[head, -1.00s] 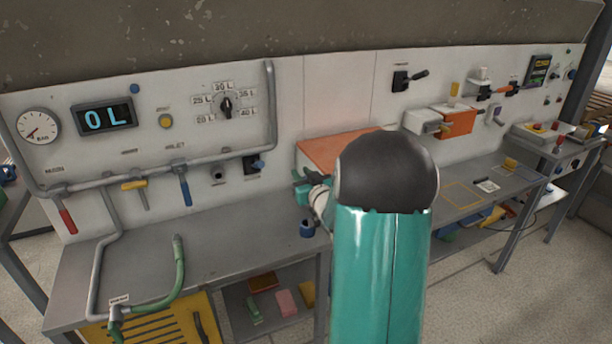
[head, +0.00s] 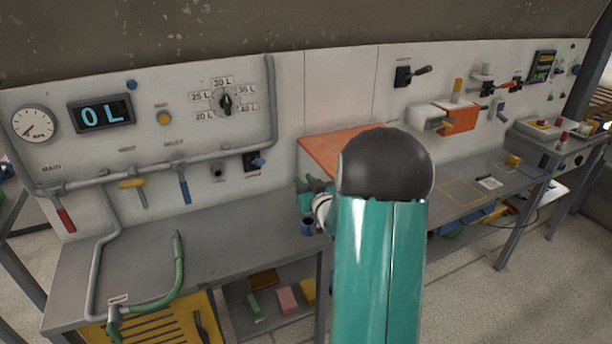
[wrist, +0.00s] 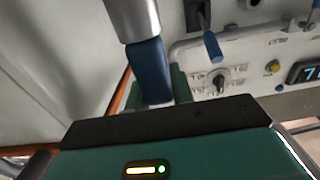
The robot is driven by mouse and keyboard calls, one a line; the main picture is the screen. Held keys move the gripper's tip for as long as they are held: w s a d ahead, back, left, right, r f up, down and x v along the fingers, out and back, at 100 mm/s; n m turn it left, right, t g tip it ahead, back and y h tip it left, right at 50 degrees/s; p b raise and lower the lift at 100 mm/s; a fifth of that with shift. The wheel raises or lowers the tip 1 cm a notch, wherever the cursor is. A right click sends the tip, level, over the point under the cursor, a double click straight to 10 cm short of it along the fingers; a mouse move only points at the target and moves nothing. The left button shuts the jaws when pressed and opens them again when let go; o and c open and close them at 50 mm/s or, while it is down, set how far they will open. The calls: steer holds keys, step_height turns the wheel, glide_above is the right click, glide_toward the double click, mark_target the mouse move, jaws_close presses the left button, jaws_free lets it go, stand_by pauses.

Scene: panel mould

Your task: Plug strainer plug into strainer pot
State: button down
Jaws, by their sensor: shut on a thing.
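My gripper (wrist: 155,82) is shut on a blue grip (wrist: 150,65), which I take to be the strainer plug. A grey metal cylinder joins the blue grip and runs up out of the wrist view. I cannot tell whether this is the strainer pot. My arm hides part of the bench.
An orange-topped box (head: 335,150) stands close behind my gripper. A wall valve with a blue lever (head: 258,163), pipes and a dial (head: 225,102) are to the left. A green hose (head: 176,275) lies on the left bench. The bench between hose and gripper is clear.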

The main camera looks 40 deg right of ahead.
steer(key=shift+f, duration=1.15)
steer(key=shift+f, duration=2.55)
stand_by(0.5)
steer(key=c, duration=1.1)
jaws_free()
steer(key=v, duration=1.3)
steer(key=shift+s, duration=0.35)
